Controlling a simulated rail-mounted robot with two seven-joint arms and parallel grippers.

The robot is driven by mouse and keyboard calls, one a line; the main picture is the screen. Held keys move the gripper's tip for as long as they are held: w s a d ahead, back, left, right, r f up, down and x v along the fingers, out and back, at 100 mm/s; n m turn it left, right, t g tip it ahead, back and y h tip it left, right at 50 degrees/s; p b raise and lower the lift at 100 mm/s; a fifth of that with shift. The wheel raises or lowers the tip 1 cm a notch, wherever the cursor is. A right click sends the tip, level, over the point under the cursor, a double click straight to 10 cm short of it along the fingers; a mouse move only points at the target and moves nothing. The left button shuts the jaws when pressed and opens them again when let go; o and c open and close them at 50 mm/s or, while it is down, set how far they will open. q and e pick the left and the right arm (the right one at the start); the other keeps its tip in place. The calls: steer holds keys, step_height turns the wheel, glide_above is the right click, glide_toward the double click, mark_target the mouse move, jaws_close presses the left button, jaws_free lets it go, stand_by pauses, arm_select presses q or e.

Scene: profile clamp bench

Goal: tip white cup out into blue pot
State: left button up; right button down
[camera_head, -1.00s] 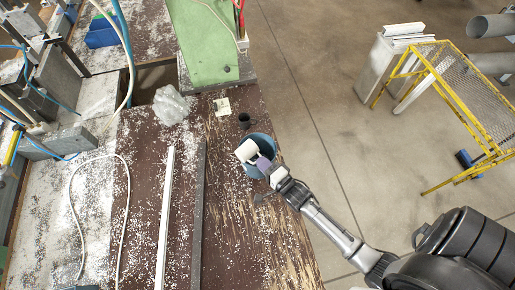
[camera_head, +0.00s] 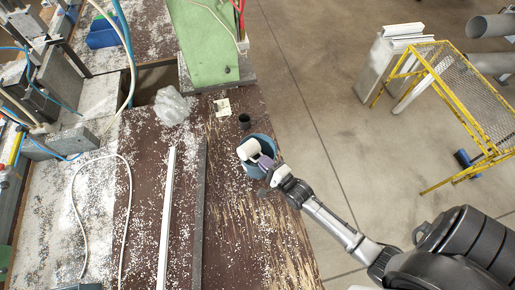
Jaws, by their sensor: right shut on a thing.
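The white cup (camera_head: 248,149) is held tilted over the blue pot (camera_head: 248,170), which stands near the right edge of the wooden bench. My right gripper (camera_head: 263,162) is shut on the cup at its right side. The cup and gripper cover part of the pot's opening, so its inside is mostly hidden. I cannot tell whether anything is in the cup. My left gripper does not show.
A dark mug (camera_head: 244,121) stands just behind the pot. A crumpled clear bag (camera_head: 172,106) and a small paper card (camera_head: 222,107) lie farther back. A white bar (camera_head: 167,215) and a dark bar (camera_head: 199,215) lie left of the pot. A green machine part (camera_head: 212,45) stands behind.

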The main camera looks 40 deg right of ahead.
mark_target(247, 156)
steer(key=shift+d+r+m, duration=0.2)
steer(key=shift+d+m, duration=0.15)
steer(key=shift+m, duration=0.55)
steer(key=shift+d+m, duration=0.25)
steer(key=shift+m, duration=0.65)
steer(key=shift+a+n, duration=0.15)
steer(key=shift+n, duration=0.35)
steer(key=a+n, duration=0.1)
steer(key=n, duration=0.3)
steer(key=a+r+n+p, duration=0.1)
steer(key=a+n, duration=0.1)
steer(key=n, duration=0.3)
steer(key=a+n, duration=0.1)
steer(key=n, duration=0.3)
steer(key=shift+a+r+h+p, duration=0.3)
steer(key=shift+r+h+p, duration=0.05)
steer(key=shift+h, duration=0.05)
steer(key=a+f+n+b, duration=0.5)
steer(key=f+n+b, duration=0.1)
steer(key=f+n, duration=0.2)
steer(key=shift+a+n+b, duration=0.35)
steer(key=shift+n+b, duration=0.05)
steer(key=shift+n, duration=0.2)
